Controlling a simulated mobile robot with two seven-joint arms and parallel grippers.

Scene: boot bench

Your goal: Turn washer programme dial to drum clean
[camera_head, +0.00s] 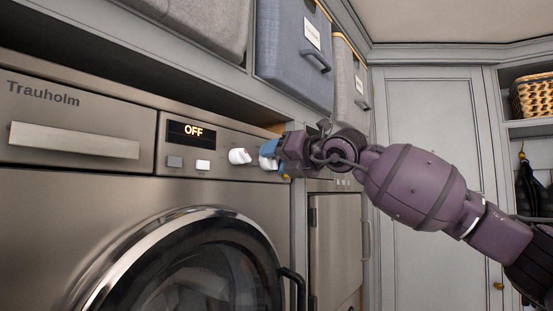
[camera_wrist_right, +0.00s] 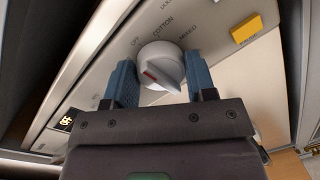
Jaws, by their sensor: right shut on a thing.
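The washer (camera_head: 75,180) has a steel front with a display (camera_head: 190,131) that reads OFF. My right gripper (camera_head: 268,152) is at the right-hand white dial (camera_head: 265,160), partly hiding it. In the right wrist view the programme dial (camera_wrist_right: 160,65) sits between the two blue fingers of the right gripper (camera_wrist_right: 163,80), which is shut on it. The dial has a red mark on its lower left. My left gripper is not in view.
A second white knob (camera_head: 239,156) sits just left of the gripped dial. A yellow button (camera_wrist_right: 246,29) shows in the wrist view. The round door (camera_head: 190,270) is below the panel. Fabric bins (camera_head: 293,55) stand on the shelf above.

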